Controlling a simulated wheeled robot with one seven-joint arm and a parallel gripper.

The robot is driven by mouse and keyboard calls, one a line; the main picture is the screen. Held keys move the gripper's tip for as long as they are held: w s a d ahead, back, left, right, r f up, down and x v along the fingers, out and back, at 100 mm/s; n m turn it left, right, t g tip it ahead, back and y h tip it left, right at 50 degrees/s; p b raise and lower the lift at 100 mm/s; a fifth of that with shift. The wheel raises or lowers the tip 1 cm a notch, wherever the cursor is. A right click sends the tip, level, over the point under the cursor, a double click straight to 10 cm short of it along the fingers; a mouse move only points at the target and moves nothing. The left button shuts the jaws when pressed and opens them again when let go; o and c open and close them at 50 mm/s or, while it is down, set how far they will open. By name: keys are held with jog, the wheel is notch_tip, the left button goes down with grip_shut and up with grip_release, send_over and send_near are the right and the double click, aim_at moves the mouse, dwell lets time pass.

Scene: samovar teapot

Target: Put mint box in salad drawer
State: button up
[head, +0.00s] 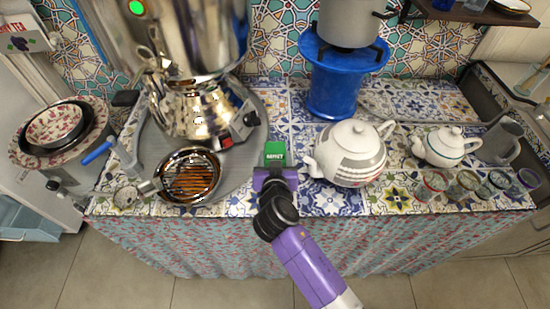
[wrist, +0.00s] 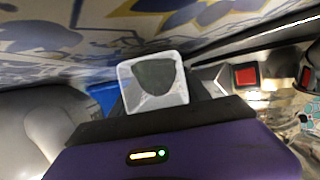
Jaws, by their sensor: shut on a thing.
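The mint box (head: 275,153) is a small green box with white lettering. It is at the front end of my gripper (head: 275,172), over the middle of the tiled counter. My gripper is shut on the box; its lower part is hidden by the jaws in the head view. In the wrist view, a pale box face with a dark patch, likely the mint box (wrist: 153,82), shows beyond my gripper's purple body. A pale blue-grey bin-like shape (head: 36,222) shows low at the left edge of the head view; I cannot tell whether it is the salad drawer.
A white teapot (head: 349,153) stands close right of my gripper. A shiny samovar (head: 200,110) and a strainer-like pan (head: 189,176) stand left on a round grey tray (head: 242,172). A blue stand (head: 335,85) is behind. Stacked bowls (head: 58,128) are far left. The floor in front is clear.

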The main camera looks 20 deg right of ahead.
jog(key=shift+f, duration=0.25)
jog(key=o, duration=1.4)
jog(key=shift+r, duration=0.1)
